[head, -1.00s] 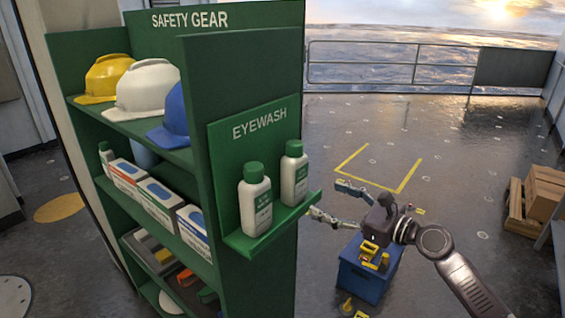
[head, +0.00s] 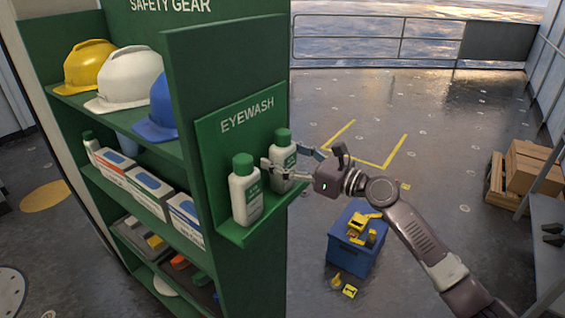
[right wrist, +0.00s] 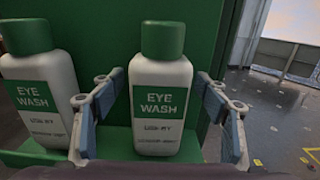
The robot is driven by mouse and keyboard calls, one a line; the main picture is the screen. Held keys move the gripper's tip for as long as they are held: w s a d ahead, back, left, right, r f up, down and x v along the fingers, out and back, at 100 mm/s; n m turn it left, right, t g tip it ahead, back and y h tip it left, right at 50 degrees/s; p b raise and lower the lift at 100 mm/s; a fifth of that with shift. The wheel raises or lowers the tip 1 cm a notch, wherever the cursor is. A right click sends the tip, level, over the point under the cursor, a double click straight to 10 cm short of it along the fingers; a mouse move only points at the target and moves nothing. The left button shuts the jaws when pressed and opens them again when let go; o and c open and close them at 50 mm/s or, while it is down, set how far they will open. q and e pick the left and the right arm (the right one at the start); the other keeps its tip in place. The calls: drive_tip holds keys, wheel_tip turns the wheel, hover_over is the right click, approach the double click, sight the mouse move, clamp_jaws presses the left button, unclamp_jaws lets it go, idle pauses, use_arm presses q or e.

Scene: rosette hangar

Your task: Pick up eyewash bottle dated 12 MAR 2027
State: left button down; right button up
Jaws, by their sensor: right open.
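Two white eyewash bottles with green caps stand upright on the green eyewash shelf (head: 240,234). The right bottle (head: 284,148) is between the spread fingers of my right gripper (head: 282,160), which is open. In the right wrist view this right bottle (right wrist: 160,104) is centred, with one finger of the gripper (right wrist: 158,88) on each side and gaps showing. The left bottle (head: 245,196) stands outside the fingers; in the right wrist view it (right wrist: 38,92) is close beside the left finger. The small print under both labels is too blurred to read a date. My left gripper is not in view.
The green safety gear rack (head: 183,60) holds helmets and boxes left of the bottles; its panel is right behind them. A blue bin (head: 352,262) with yellow items stands on the floor below my right arm. Wooden crates (head: 528,168) stand far right.

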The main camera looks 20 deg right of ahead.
drive_tip(key=c, duration=1.5)
drive_tip(key=shift+r, duration=0.1)
drive_tip(key=shift+c, duration=1.1)
drive_tip(key=shift+d, duration=0.1)
